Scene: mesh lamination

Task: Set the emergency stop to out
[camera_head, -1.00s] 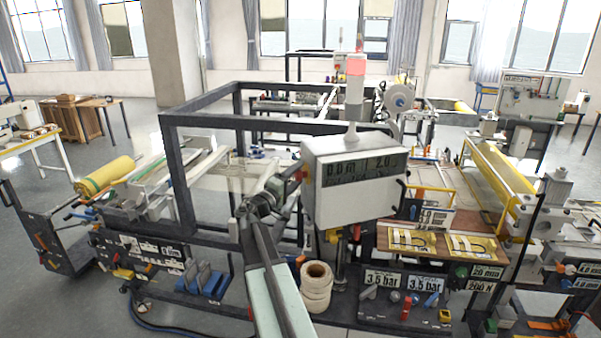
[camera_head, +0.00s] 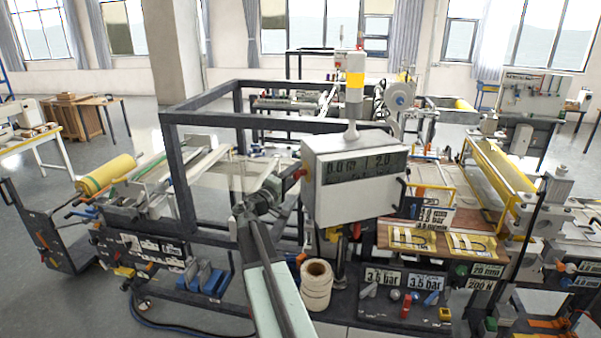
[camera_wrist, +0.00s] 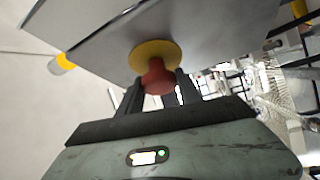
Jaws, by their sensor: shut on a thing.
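The emergency stop is a red button (camera_wrist: 157,78) on a round yellow collar (camera_wrist: 155,53), on the side of a light grey control box (camera_wrist: 200,30). In the wrist view, the red head stands out from the collar. My gripper (camera_wrist: 158,90) has one dark finger on each side of the red head and is shut on it. In the head view, my gripper (camera_head: 294,179) reaches the box's left side (camera_head: 309,172), where only a small bit of red shows. The control box (camera_head: 352,205) has a dark display reading 0.0 m and 2.0.
A stack light (camera_head: 354,85) on the box glows amber. A dark machine frame (camera_head: 215,122) stands left of and behind the box. A white roll (camera_head: 316,288) stands below it. A panel with gauge cards (camera_head: 382,278) lies to the lower right.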

